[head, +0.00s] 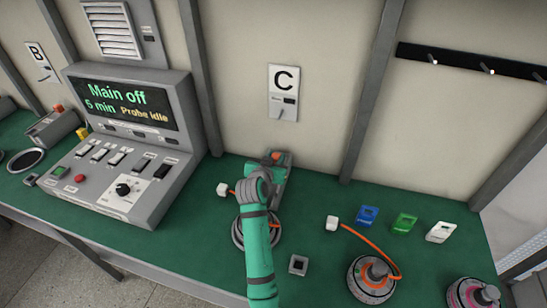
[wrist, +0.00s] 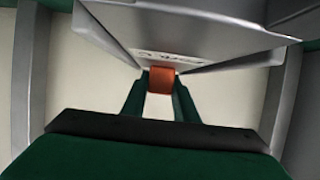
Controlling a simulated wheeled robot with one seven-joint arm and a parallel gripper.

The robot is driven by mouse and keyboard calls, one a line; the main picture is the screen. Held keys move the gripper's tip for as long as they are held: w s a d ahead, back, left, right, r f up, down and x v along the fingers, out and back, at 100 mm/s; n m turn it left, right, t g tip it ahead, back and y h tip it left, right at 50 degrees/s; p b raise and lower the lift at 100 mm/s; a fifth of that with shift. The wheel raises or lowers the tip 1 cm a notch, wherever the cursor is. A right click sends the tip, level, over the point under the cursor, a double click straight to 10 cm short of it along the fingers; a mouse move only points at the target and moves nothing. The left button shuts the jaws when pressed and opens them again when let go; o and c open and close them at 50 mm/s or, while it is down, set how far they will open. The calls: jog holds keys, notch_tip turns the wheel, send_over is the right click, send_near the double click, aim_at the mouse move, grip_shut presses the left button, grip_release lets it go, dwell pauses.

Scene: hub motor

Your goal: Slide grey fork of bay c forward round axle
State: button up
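In the head view, bay C stands on the green bench under its C sign (head: 284,85), with an orange grip (head: 275,157) at its top. My arm covers much of the bay. In the wrist view, my gripper (wrist: 161,80) has a finger on each side of the orange grip (wrist: 162,80), with no clear gap. Grey metal (wrist: 190,35) with a blurred marking fills the top of that view; I cannot tell whether it is the grey fork. A round hub motor (head: 238,232) lies partly behind my arm. The axle is hidden.
A white plug (head: 222,190) on an orange cable lies left of my arm. A small grey socket block (head: 298,265) is to its right. The control console (head: 130,150) reads Main off. More motors (head: 374,278) and blue, green and white pieces (head: 404,223) lie at right.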

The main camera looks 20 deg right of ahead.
jog(key=shift+o, duration=0.7)
jog(key=shift+r, duration=0.25)
jog(key=r, duration=0.3)
jog(key=shift+s+a+r, duration=0.1)
jog(key=shift+s+r, duration=0.15)
jog(key=shift+s, duration=0.05)
jog(key=s+a+r, duration=0.2)
jog(key=s+r, duration=0.2)
jog(key=s, duration=0.2)
jog(key=s+a+r, duration=0.2)
jog(key=s+r, duration=0.3)
jog(key=s, duration=0.1)
jog(key=shift+s+a, duration=0.3)
jog(key=shift+f, duration=0.1)
